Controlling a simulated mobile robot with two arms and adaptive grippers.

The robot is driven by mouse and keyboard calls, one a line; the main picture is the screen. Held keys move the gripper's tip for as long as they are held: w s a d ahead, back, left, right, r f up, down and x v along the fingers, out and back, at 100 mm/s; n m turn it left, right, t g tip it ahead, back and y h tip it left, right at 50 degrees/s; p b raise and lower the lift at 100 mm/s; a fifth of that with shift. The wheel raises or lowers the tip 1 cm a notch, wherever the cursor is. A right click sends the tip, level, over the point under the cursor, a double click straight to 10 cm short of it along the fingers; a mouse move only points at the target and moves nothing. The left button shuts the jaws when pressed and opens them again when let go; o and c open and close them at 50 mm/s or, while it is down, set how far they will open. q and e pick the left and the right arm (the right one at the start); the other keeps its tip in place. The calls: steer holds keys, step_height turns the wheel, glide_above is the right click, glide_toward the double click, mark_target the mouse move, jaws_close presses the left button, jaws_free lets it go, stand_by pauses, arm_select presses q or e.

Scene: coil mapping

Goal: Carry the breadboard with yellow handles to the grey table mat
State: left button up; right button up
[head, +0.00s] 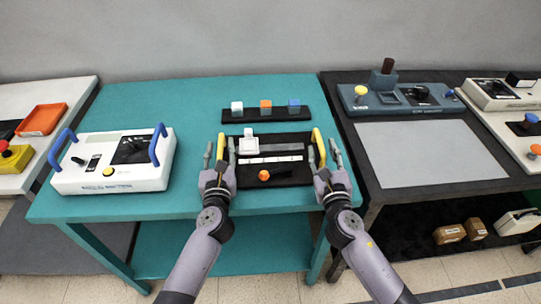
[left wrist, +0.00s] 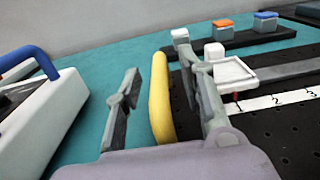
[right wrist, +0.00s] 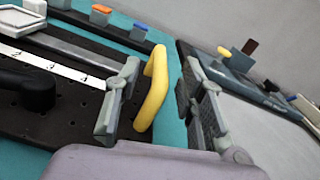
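The black breadboard (head: 290,178) lies flat on the teal table, with a yellow handle at each side. It carries a white block, a grey rail, a white numbered scale and an orange-topped knob. My left gripper (head: 221,152) is open, its fingers on either side of the left yellow handle (left wrist: 159,98). My right gripper (head: 323,153) is open, its fingers on either side of the right yellow handle (right wrist: 151,90). Gaps show beside both handles. The grey table mat (head: 430,153) lies bare on the dark table to the right.
A white device with blue handles (head: 115,163) stands left of the breadboard. A black strip with white, orange and blue blocks (head: 266,113) lies behind it. A blue-grey device (head: 398,97) stands behind the mat. A gap separates the teal table (head: 200,95) and dark table (head: 375,190).

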arm_select(q)
steer(key=shift+w+a, duration=0.1)
steer(key=shift+w, duration=0.55)
arm_select(e)
steer(key=shift+w+a, duration=0.1)
steer(key=shift+w, duration=0.55)
arm_select(q)
jaws_close()
arm_select(e)
jaws_close()
arm_select(q)
steer(key=shift+w+r, duration=0.1)
steer(key=shift+r, duration=0.2)
arm_select(e)
steer(key=shift+w+r, duration=0.1)
steer(key=shift+r, duration=0.25)
